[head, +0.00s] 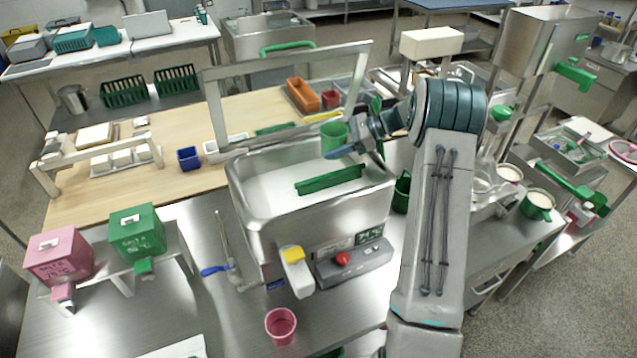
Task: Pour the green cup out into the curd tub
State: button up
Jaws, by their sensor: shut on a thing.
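The green cup (334,136) is held by my gripper (346,150) over the back right part of a large open steel tub, which I take to be the curd tub (247,205). The cup looks about upright. Its contents cannot be made out. The gripper's blue finger lies across the cup's lower side, and the fingers are partly hidden. The tub holds something white, with a green bar (330,180) lying across it. A raised frame (290,58) stands at the tub's back edge.
Pink (60,257) and green (137,232) boxes stand at left. Another green cup with white contents (537,205) is at right. A blue-handled valve (217,270) sticks out at the tub's left.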

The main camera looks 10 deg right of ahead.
jog(key=shift+s+f, duration=0.1)
jog(key=shift+f, duration=0.05)
jog(key=shift+s+a+f+n+t+h, duration=0.1)
jog(key=shift+s+f+n+t+h, duration=0.2)
jog(key=shift+f, duration=0.2)
jog(key=shift+s+a+f+n+t+h, duration=0.1)
jog(key=shift+f+t+h, duration=0.1)
jog(key=shift+f+t, duration=0.25)
jog(key=shift+s+a+f+n+t+h, duration=0.25)
jog(key=shift+s+f+n+t+h, duration=0.1)
jog(key=shift+s+n, duration=0.15)
jog(key=shift+s+a+r+n+t+h+b, duration=0.3)
jog(key=shift+n+t+b, duration=0.45)
jog(key=shift+b, duration=1.25)
jog(key=shift+s+a+r+n+t+h+b, duration=0.2)
jog(key=shift+s+n+t+h+b, duration=0.4)
jog(key=shift+b, duration=1.4)
jog(key=shift+s+a+r+n+t+h+b, duration=0.3)
jog(key=shift+n+t+b, duration=0.5)
jog(key=shift+b, duration=1.2)
jog(key=shift+w+d+r+b, duration=0.1)
jog(key=shift+r+b, duration=0.15)
jog(key=shift+b, duration=0.15)
jog(key=shift+r+n+t+b, duration=0.25)
jog(key=shift+n+t+b, duration=0.35)
jog(key=shift+b, duration=0.6)
